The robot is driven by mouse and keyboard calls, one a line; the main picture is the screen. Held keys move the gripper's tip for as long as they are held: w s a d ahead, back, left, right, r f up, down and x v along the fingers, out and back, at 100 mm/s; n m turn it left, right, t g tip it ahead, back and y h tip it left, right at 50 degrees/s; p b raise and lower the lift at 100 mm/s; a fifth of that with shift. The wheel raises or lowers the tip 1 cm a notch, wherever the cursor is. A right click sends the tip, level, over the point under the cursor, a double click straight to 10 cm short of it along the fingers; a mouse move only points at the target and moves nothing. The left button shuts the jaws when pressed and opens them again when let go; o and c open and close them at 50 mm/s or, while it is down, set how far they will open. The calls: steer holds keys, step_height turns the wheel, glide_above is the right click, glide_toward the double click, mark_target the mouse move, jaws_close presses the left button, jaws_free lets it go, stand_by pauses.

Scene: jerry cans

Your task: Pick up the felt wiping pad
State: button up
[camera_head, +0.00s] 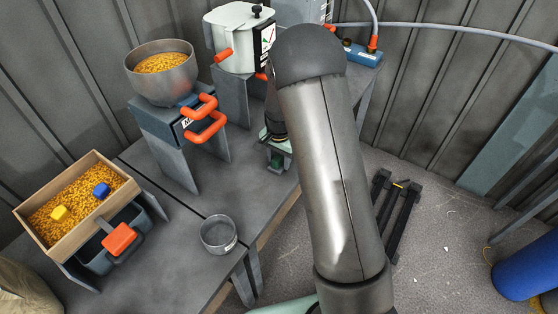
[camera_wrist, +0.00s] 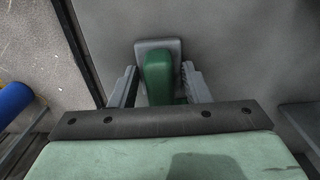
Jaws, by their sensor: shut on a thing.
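The felt wiping pad shows in the wrist view as a green handle (camera_wrist: 158,76) on a flat grey base. My gripper (camera_wrist: 160,88) has a finger on each side of the handle and is shut on it. In the head view my gripper (camera_head: 273,138) is by the right edge of the grey table, partly hidden behind my arm. A small green part of the pad (camera_head: 276,160) shows just below it. Whether the base touches the table top is not clear.
The table (camera_head: 180,173) holds a wooden tray (camera_head: 125,200) of yellow grains, a metal bowl (camera_head: 185,80) on a stand with orange handles, and a round tin (camera_head: 219,235). A black rack (camera_head: 395,212) lies on the floor at right.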

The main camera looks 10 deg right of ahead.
mark_target(279, 155)
steer(key=shift+r, duration=0.15)
steer(key=shift+r, duration=0.25)
step_height(279, 155, up, 2)
steer(key=shift+r, duration=0.1)
steer(key=s+r, duration=1)
steer(key=s, duration=0.4)
steer(key=shift+p, duration=0.4)
